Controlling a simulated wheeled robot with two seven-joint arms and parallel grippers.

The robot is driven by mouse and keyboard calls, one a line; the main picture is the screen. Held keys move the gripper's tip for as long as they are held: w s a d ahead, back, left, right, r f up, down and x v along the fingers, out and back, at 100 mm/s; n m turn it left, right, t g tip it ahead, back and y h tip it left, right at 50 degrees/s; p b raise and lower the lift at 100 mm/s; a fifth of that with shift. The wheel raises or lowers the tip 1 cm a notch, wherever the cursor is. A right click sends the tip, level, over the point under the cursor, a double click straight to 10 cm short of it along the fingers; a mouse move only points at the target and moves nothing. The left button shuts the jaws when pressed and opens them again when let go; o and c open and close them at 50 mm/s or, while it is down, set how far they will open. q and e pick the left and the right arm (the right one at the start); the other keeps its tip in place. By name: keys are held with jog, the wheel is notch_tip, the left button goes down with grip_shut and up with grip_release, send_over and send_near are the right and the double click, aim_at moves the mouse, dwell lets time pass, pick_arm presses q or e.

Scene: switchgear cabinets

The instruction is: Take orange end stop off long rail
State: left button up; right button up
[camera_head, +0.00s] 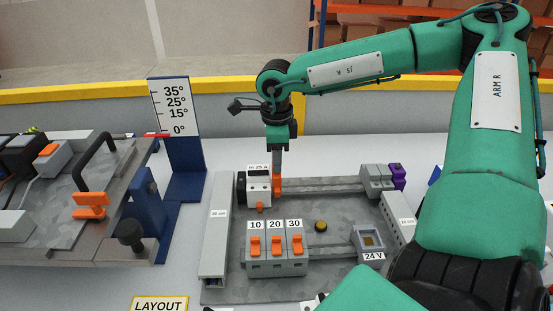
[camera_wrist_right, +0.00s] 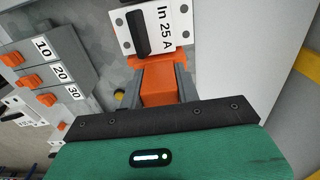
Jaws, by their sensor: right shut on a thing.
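The orange end stop (camera_head: 277,184) sits on the long rail (camera_head: 325,187), right beside the white In 25 A device (camera_head: 258,185). My right gripper (camera_head: 277,170) reaches down from above and is shut on the end stop. In the right wrist view the orange end stop (camera_wrist_right: 159,84) shows between the two grey fingers of my right gripper (camera_wrist_right: 160,80). The In 25 A device (camera_wrist_right: 155,22) is close in front of it. The lower part of the end stop is hard to make out. My left gripper is not in view.
Grey and purple terminal blocks (camera_head: 377,178) stand at the rail's right end. Breakers marked 10, 20 and 30 (camera_head: 275,262) stand in front. A 24 V unit (camera_head: 369,242) is at front right. Grey ducts (camera_head: 215,229) flank the plate. A blue angle gauge (camera_head: 184,155) stands left.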

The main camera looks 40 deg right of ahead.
jog(key=shift+r+p, duration=0.4)
jog(key=shift+r, duration=0.95)
